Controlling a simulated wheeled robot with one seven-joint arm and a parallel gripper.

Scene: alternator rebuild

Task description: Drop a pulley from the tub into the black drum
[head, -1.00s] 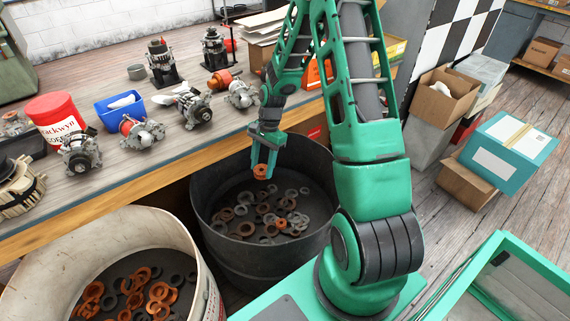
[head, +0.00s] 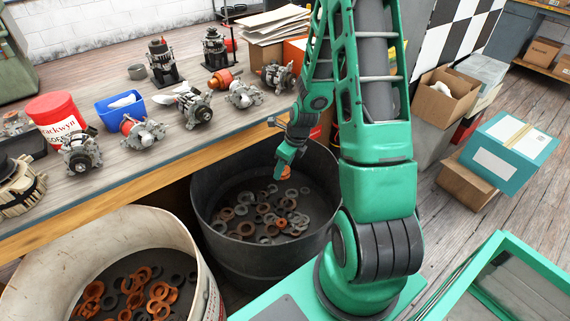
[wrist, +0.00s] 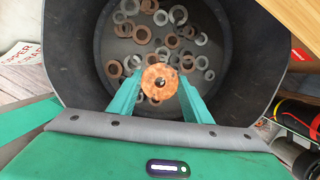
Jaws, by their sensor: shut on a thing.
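My gripper (head: 283,173) is shut on an orange-brown pulley (wrist: 160,82), with one green finger at each side of it in the wrist view. In the head view only a small part of this pulley (head: 286,172) shows at the fingertips. The gripper points down over the black drum (head: 265,262), above several grey and rusty rings at its bottom. The drum's interior (wrist: 85,50) fills most of the wrist view behind the held pulley. The cream tub (head: 185,237) stands at the lower left with several orange and dark pulleys (head: 158,292) inside.
The workbench (head: 130,190) runs behind the drum, its front edge close to the drum's rim. Alternators (head: 143,132), a red can (head: 55,112) and a blue bin (head: 120,108) stand on it. Cardboard boxes (head: 444,97) and a teal box (head: 510,150) stand at the right.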

